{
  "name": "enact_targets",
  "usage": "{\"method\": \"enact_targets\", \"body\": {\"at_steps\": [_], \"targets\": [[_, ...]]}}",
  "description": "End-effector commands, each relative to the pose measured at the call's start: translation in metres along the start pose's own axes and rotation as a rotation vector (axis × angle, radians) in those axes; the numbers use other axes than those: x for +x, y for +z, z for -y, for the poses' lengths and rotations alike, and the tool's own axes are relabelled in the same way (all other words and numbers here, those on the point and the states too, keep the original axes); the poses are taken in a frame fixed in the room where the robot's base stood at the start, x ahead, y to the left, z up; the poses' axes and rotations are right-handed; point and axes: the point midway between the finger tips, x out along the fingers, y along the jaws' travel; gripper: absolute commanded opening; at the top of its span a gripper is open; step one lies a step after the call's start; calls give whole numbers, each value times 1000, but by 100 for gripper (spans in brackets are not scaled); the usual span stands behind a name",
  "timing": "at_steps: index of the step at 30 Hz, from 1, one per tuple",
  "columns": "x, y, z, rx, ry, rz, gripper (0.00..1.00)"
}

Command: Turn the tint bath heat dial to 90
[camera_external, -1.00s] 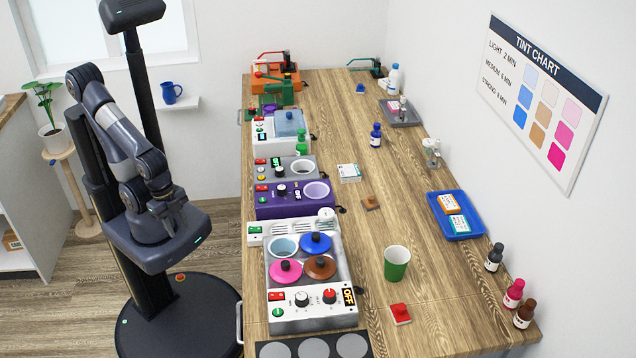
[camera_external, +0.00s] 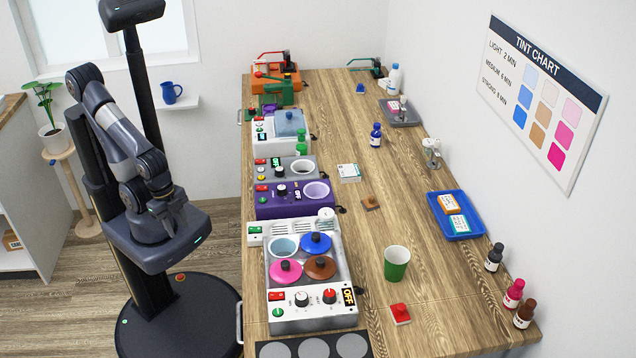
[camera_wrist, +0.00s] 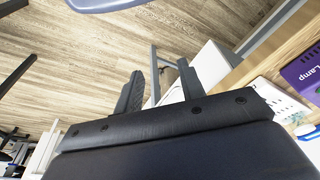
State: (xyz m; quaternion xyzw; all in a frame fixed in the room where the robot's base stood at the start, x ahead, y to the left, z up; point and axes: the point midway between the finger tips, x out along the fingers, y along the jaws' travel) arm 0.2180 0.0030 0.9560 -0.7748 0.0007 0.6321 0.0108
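The tint bath (camera_external: 350,270) is a silver and white box near the front left of the table in the external view. Its top has an open well and blue, pink and brown lids. Its front panel has a red dial (camera_external: 330,296), a black-and-white dial (camera_external: 302,299), a red switch, a green button and a black display (camera_external: 349,296) reading OFF. The dial labels are too small to read, so I cannot tell which is heat. My gripper (camera_wrist: 158,70) is open and empty in the wrist view, its fingers apart. It is left of the table, away from the bath.
A purple machine (camera_external: 265,208) stands behind the bath. A green cup (camera_external: 396,263) and a red block (camera_external: 400,314) stand right of it. Grey discs on a dark mat (camera_external: 266,350) lie in front. A blue tray (camera_external: 470,234) and bottles line the right side.

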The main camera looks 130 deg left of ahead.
Motion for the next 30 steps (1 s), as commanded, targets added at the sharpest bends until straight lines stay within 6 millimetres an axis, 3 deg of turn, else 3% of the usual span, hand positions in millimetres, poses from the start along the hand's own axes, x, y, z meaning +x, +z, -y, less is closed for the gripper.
{"method": "enact_targets", "body": {"at_steps": [4,8,12,18,24,30], "targets": [[-5,-10,1,-8,0,5,50],[-25,-54,4,-23,-7,-11,51],[-48,-124,10,-45,-18,-35,51],[-67,-223,20,-80,-35,-72,51],[-70,-317,31,-118,-49,-107,51],[-59,-402,44,-156,-65,-142,51]]}}
